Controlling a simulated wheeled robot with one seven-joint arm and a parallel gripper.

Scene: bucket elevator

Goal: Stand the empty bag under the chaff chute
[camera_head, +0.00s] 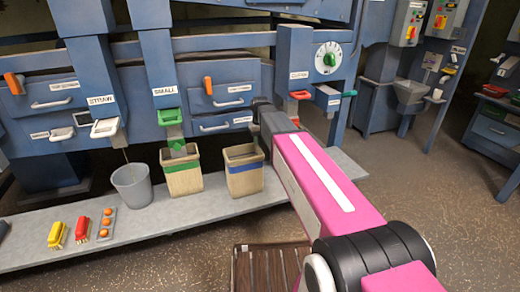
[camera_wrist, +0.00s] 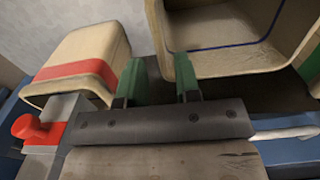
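A tan bag with a blue band (camera_head: 243,172) stands upright on the grey ledge; in the wrist view its open mouth (camera_wrist: 215,40) shows an inside with nothing visible in it. A tan bag with a red band (camera_wrist: 85,65) is at the left of the wrist view; my arm hides it in the head view. My gripper (camera_wrist: 160,75) has its green fingers apart, with nothing clearly between them. The left finger overlaps the red-banded bag's edge; I cannot tell whether they touch. A chute with a red handle (camera_head: 300,95) is at the right; I cannot read a chaff label.
A green-banded bag (camera_head: 182,172) stands under the chute labelled SMALL (camera_head: 168,115). A grey bucket (camera_head: 132,186) stands below the STRAW chute (camera_head: 104,127). Brushes (camera_head: 57,235) lie at the ledge's left front. A slatted wooden pallet (camera_head: 265,267) is on the floor. Open floor lies to the right.

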